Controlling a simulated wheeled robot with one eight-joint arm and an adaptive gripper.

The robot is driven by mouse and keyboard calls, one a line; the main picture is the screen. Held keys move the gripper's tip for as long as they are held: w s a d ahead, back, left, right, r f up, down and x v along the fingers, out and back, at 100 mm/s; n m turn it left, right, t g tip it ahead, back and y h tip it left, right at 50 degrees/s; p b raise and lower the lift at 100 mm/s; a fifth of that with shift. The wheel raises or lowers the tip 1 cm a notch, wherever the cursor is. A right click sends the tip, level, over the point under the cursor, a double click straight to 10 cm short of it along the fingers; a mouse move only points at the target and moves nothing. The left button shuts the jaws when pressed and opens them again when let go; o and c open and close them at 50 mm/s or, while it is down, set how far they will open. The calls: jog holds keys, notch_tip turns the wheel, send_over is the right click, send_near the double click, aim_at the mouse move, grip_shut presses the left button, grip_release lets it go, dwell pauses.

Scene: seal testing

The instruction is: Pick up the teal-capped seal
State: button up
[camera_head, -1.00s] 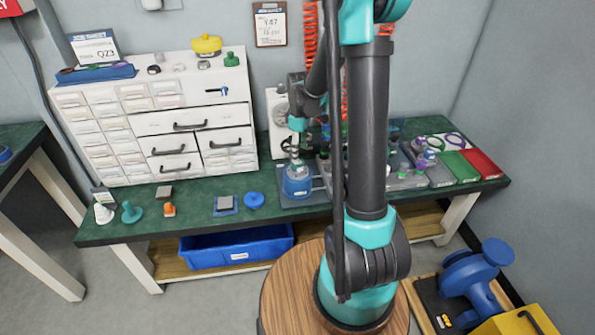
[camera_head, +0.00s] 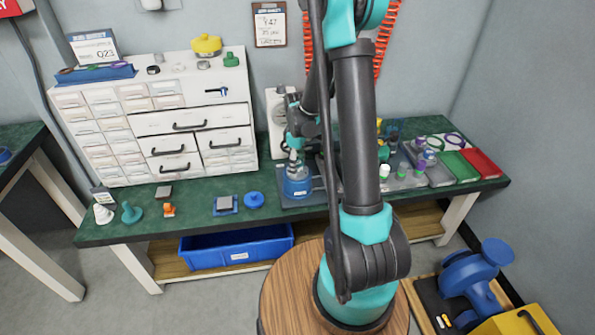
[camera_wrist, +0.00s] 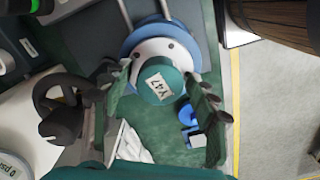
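In the wrist view, a round teal cap labelled Y47 (camera_wrist: 160,82) sits on a white disc with dark holes (camera_wrist: 143,48), set in a blue round base (camera_wrist: 128,47). My gripper (camera_wrist: 158,92) is open, with one dark green finger on each side of the cap. The fingertips look close to the cap; I cannot tell if either touches it. In the head view, my gripper (camera_head: 293,157) is just above the blue base (camera_head: 297,186) on the bench. The cap is too small and covered to make out there.
A white drawer cabinet (camera_head: 150,122) stands left of the base. A blue knob (camera_head: 254,199) and a grey-topped block (camera_head: 225,205) lie near it. Small bottles (camera_head: 420,160) and green and red trays (camera_head: 481,163) are to the right. A wall card (camera_head: 270,24) reads Y47.

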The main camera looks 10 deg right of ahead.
aim_at(298, 163)
grip_shut()
jog(key=shift+r, duration=0.15)
notch_tip(298, 163, up, 25)
dwell(1.6)
